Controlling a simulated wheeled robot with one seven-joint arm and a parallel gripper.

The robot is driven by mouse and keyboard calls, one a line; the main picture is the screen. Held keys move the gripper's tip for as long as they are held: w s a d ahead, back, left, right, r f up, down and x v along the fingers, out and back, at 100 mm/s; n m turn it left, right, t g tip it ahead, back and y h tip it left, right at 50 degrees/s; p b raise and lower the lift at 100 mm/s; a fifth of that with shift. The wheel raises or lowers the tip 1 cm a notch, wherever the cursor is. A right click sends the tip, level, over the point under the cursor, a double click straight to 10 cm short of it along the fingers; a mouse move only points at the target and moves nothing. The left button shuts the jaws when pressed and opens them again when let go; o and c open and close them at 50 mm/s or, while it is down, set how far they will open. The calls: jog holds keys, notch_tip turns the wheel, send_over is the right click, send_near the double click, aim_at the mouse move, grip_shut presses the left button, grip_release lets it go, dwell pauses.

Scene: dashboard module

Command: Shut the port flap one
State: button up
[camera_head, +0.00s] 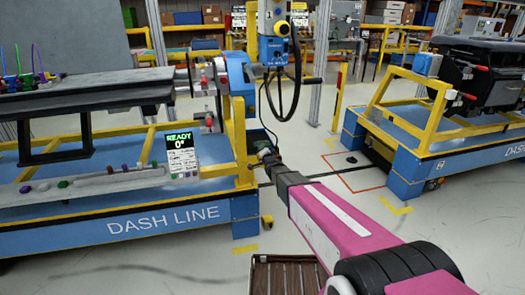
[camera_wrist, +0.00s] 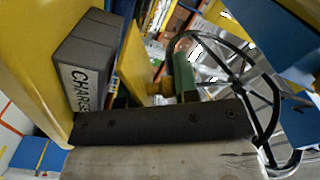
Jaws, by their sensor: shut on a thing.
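My gripper (camera_head: 266,152) is beside the yellow end post of the left cart, at the front of my magenta arm. In the wrist view a dark bar of my gripper (camera_wrist: 160,122) crosses the lower half, and its fingertips are not clear. A green piece (camera_wrist: 184,76) stands just beyond the bar, and the gripper appears shut on it. A dark grey box (camera_wrist: 88,62) marked with letters starting "CHARGE" is on a yellow post at the left. I cannot make out port flap one or whether it is open or shut.
The left cart (camera_head: 150,222) is marked "DASH LINE" and carries a screen (camera_head: 182,154) reading "READY 0°". Black cable hangs near my gripper and loops at the wrist view's right.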

jog(key=shift+d+m, duration=0.1)
jog(key=shift+m, duration=0.4)
jog(key=o, duration=0.8)
jog(key=shift+f, duration=0.1)
